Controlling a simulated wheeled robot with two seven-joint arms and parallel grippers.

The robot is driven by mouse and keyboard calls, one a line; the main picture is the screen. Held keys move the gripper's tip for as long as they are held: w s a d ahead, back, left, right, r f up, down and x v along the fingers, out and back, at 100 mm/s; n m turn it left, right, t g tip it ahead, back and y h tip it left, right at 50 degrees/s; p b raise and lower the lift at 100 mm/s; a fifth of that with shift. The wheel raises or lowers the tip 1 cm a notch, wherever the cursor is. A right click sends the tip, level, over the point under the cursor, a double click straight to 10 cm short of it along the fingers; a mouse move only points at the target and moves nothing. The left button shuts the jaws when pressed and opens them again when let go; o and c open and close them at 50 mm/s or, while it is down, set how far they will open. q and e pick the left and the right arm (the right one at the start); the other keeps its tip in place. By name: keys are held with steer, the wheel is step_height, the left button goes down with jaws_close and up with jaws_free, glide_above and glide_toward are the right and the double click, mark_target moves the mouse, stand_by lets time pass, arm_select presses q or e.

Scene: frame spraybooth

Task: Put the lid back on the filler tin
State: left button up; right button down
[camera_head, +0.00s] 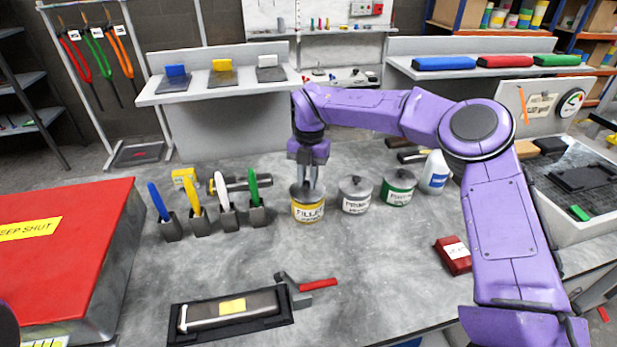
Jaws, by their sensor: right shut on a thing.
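The filler tin (308,212) stands on the grey bench, with a yellow band and a white "FILLER" label. My right gripper (307,184) points straight down directly over the tin and is shut on the filler tin's lid (307,191). The lid is at the tin's mouth and mostly hidden by the fingers. I cannot tell whether it is seated on the rim or slightly above it. My left gripper is not in view.
The primer tin (356,196) and a green-banded tin (398,188) stand close to the right, both lidded. Coloured-handled tools in holders (228,214) stand to the left. A red-topped box (65,240) fills the left side.

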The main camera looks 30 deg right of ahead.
steer(key=shift+f, duration=0.2)
stand_by(0.4)
steer(key=shift+c, duration=2.3)
jaws_free()
steer(key=shift+r+p, duration=2.45)
steer(key=shift+r, duration=1.15)
jaws_close()
